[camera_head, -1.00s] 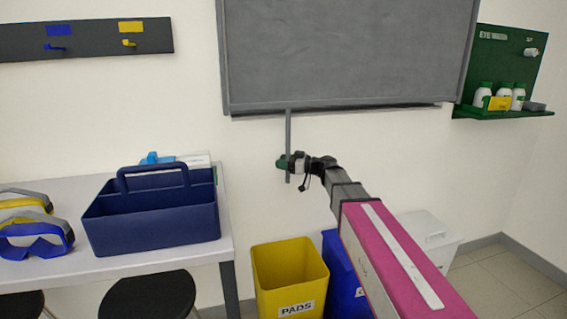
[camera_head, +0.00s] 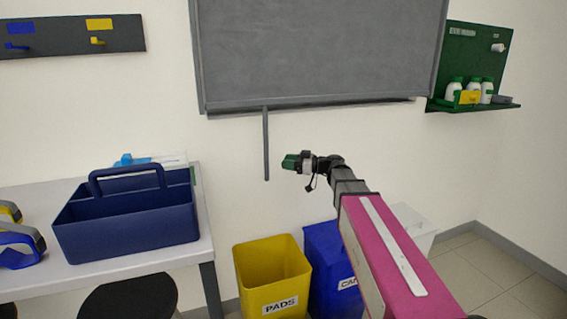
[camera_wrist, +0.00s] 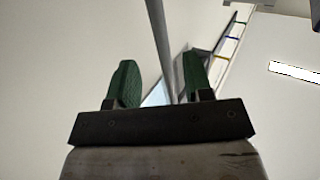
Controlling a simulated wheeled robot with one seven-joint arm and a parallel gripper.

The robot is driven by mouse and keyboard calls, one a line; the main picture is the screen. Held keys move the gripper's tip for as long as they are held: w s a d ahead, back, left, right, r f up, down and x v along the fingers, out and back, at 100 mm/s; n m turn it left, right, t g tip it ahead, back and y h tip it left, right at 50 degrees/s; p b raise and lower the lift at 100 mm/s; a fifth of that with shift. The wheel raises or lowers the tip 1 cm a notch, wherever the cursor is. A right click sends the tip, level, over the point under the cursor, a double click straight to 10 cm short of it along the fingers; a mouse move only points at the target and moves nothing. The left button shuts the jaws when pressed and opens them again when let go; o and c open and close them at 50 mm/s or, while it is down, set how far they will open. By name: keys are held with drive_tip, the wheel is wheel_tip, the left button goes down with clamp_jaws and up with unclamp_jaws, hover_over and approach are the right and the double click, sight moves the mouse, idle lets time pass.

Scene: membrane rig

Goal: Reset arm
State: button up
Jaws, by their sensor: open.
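My gripper (camera_head: 288,161) is at the end of my extended arm, in front of the wall below the dark grey board (camera_head: 320,55). In the wrist view its two green fingers (camera_wrist: 158,82) stand apart with nothing held between them. A thin grey rod (camera_head: 266,145) hangs down from the board's lower edge, to the left of the gripper in the head view, with a gap between them. In the wrist view the rod (camera_wrist: 160,40) shows beyond the fingers, in line with the gap between them.
A white table (camera_head: 130,262) at left bears a dark blue caddy (camera_head: 130,235) and goggles (camera_head: 20,246). A yellow PADS bin (camera_head: 270,275), a blue bin (camera_head: 330,265) and a white bin (camera_head: 414,226) stand below my arm. A green eyewash station (camera_head: 478,65) hangs at right.

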drive_tip(key=s+d+f+m+g+h, duration=0.1)
drive_tip(key=s+d+f+m+h, duration=0.35)
drive_tip(key=f, duration=0.55)
drive_tip(key=s+d+f+m+g+h, duration=0.1)
drive_tip(key=s+d+f+m+h, duration=0.3)
drive_tip(key=f, duration=0.7)
drive_tip(key=s+d+f+m+g+h, duration=0.1)
drive_tip(key=s+d+f+m+h, duration=0.6)
drive_tip(key=s+d+f+h, duration=0.2)
drive_tip(key=shift+s+d+f, duration=0.75)
drive_tip(key=shift+s+d, duration=0.5)
drive_tip(key=shift+d, duration=0.5)
